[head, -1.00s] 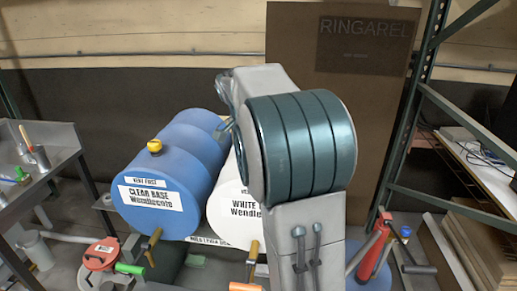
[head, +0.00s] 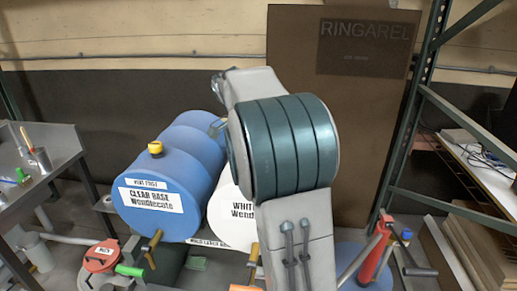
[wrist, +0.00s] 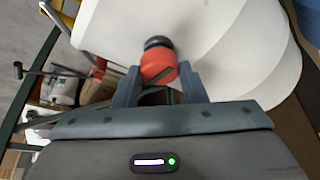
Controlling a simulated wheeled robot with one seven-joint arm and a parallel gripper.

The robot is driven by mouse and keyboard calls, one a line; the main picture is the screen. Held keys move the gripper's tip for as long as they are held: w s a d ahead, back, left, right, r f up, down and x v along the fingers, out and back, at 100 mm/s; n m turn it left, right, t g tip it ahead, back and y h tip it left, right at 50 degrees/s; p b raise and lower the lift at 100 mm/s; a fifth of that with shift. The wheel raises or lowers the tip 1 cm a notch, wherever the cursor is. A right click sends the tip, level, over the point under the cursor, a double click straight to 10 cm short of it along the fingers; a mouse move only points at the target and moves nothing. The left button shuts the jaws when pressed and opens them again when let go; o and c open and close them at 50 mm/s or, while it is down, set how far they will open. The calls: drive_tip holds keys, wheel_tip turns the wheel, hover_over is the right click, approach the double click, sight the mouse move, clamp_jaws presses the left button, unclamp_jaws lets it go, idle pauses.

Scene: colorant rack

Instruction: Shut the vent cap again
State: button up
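In the wrist view a round red-orange cap (wrist: 159,66) with a black knob (wrist: 158,42) sits on the white drum (wrist: 225,35). My gripper (wrist: 158,77) is open, with one finger on each side of the cap's near part. I cannot tell whether either finger touches it. In the head view the white drum (head: 222,218), labelled "WHITE", is partly behind my arm, and its cap is hidden there. The blue drum (head: 185,165), labelled "CLEAR BASE" and "VENT FIRST", has a yellow cap (head: 155,148) on top.
Drum taps with wooden handles (head: 152,243) stick out at the front. A red lidded container (head: 101,257) stands at the lower left. A metal bench (head: 45,165) is at the left. A green rack post (head: 405,130) and a red cylinder (head: 374,255) are at the right.

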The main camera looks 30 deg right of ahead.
drive_tip(key=o, duration=0.4)
drive_tip(key=shift+w, duration=0.1)
drive_tip(key=shift+c, duration=0.2)
drive_tip(key=v, duration=1.4)
drive_tip(key=shift+d+f, duration=0.1)
drive_tip(key=s+a+f+n+y, duration=0.1)
drive_tip(key=s+a+f+n, duration=0.2)
drive_tip(key=s+f+n, duration=0.2)
drive_tip(key=s+a+f+n+t+y, duration=0.1)
drive_tip(key=s+a+f+n+y, duration=0.1)
drive_tip(key=s+f+n, duration=0.3)
drive_tip(key=s+a+f+n+t+y, duration=0.1)
drive_tip(key=s+a+f+n, duration=0.4)
drive_tip(key=s+f, duration=0.6)
drive_tip(key=s+n, duration=0.1)
drive_tip(key=s, duration=0.3)
drive_tip(key=shift+y, duration=0.3)
